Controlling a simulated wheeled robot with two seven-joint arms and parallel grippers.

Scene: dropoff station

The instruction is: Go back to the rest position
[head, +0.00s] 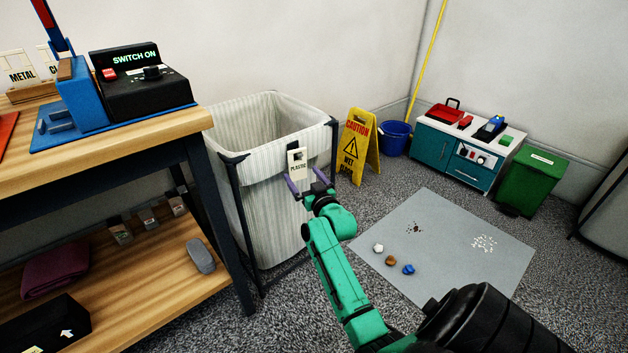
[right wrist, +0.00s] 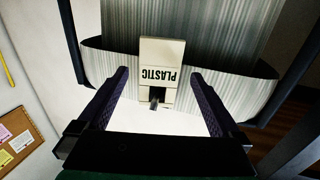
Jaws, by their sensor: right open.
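My right gripper (head: 308,185) is open in front of the striped laundry-style bin (head: 262,195). A white tag reading PLASTIC (head: 297,163) hangs on the bin's front near its rim. In the right wrist view the PLASTIC tag (right wrist: 158,72) appears upside down beyond and between the two spread fingers (right wrist: 160,95). The fingers do not close on it, and nothing is held. The green right arm reaches up from the bottom of the head view. My left gripper does not show.
A wooden workbench (head: 105,150) with a lower shelf stands left of the bin. A yellow caution sign (head: 358,148) and blue bucket (head: 395,138) stand behind right. A grey mat (head: 450,240) with small debris lies on the floor. A toy kitchen (head: 462,150) and green bin (head: 533,182) stand beyond.

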